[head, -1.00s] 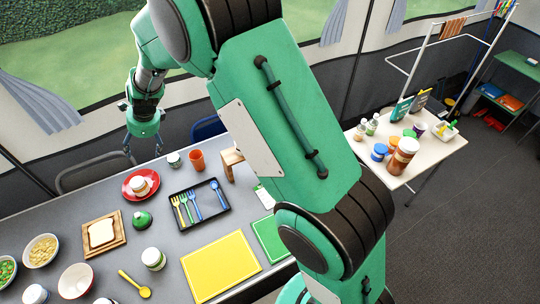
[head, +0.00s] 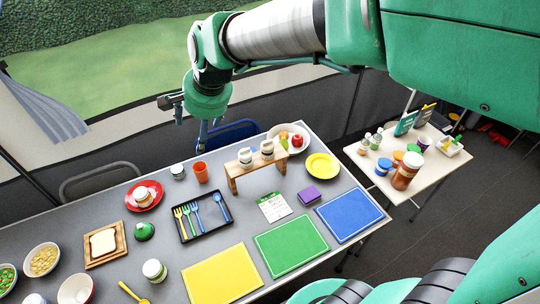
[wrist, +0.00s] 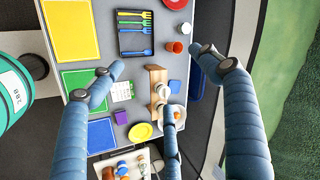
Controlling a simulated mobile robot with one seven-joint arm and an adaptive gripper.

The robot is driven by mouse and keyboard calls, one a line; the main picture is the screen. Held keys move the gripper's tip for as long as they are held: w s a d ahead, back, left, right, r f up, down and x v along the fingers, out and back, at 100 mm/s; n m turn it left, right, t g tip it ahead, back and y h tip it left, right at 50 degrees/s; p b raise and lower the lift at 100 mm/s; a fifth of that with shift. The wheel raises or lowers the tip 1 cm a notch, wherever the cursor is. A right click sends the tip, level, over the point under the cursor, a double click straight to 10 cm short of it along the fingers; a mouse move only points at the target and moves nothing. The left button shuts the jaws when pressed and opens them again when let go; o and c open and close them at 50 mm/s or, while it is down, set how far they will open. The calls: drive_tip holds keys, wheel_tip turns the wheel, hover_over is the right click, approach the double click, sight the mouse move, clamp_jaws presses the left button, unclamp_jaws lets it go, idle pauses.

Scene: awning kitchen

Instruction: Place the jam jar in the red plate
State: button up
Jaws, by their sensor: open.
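The red plate (head: 158,186) lies at the left back of the table in the head view, with a white-lidded jar-like item (head: 143,198) on it. The plate's edge shows at the top of the wrist view (wrist: 175,3). Several similar light-lidded jars stand about, including two on the wooden riser (head: 232,172), a small one (head: 177,172) by the orange cup and one (head: 153,270) near the front. I cannot tell which holds jam. My gripper (head: 203,135) is open and empty, raised beyond the table's back edge. Its fingers (wrist: 155,60) stand wide apart in the wrist view.
The black cutlery tray (head: 205,230), orange cup (head: 201,172), yellow plate (head: 322,166) and fruit bowl (head: 298,130) occupy the table. Yellow, green and blue boards (head: 349,214) lie along the front. A chair (head: 232,132) stands behind. A side table (head: 433,165) holds more jars.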

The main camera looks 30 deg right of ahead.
drive_tip(key=s+d+r+n+h, duration=0.1)
drive_tip(key=s+d+n, duration=0.3)
drive_tip(key=s, duration=0.8)
drive_tip(key=s+d+r+n+t+h, duration=0.1)
drive_tip(key=s+d+n, duration=0.4)
drive_tip(key=s, duration=0.6)
drive_tip(key=shift+s+d, duration=0.35)
drive_tip(key=shift+d, duration=0.6)
